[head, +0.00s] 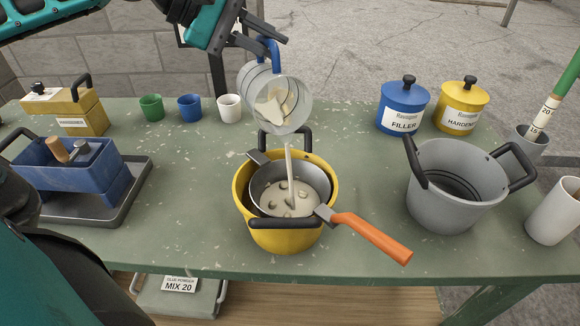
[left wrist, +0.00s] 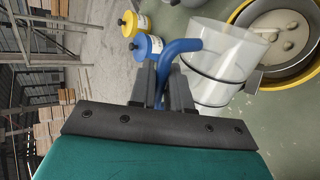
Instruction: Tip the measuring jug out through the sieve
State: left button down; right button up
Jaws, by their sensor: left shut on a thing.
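My left gripper (head: 262,34) is shut on the blue handle of the measuring jug (head: 290,104). The jug is clear, tilted with its mouth down toward the camera, above the sieve. A cream stream falls from its lip into the sieve (head: 259,183). Some cream liquid still shows inside the jug. The sieve has a grey bowl and an orange handle and rests on the yellow pot (head: 244,204). Cream liquid with several lumps lies in the sieve. In the left wrist view the gripper (left wrist: 165,75) grips the blue handle (left wrist: 183,46). My right gripper is not seen.
A grey two-handled pot (head: 440,205) stands to the right, with a white cup (head: 552,212) beyond it. Blue (head: 403,108) and yellow (head: 461,107) canisters and small cups (head: 189,107) stand at the back. A blue box (head: 70,167) on a tray is at left.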

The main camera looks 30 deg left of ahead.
aim_at(257, 40)
pick_arm(q)
jog(key=shift+s+d+r, duration=0.2)
jog(key=shift+s+d, duration=0.05)
jog(key=shift+d, duration=0.15)
dwell(0.4)
jog(key=shift+n+g+h, duration=0.3)
jog(key=shift+n+h, duration=0.3)
jog(key=shift+h, duration=0.2)
jog(key=w+a, duration=0.1)
jog(key=w+a+f, duration=0.2)
jog(key=a, duration=0.1)
jog(key=shift+a+f, duration=0.1)
jog(key=shift+f, duration=0.05)
jog(key=shift+w+a+b, duration=0.1)
jog(key=shift+a+b, duration=0.15)
jog(key=shift+b, duration=0.1)
jog(key=shift+r, duration=0.25)
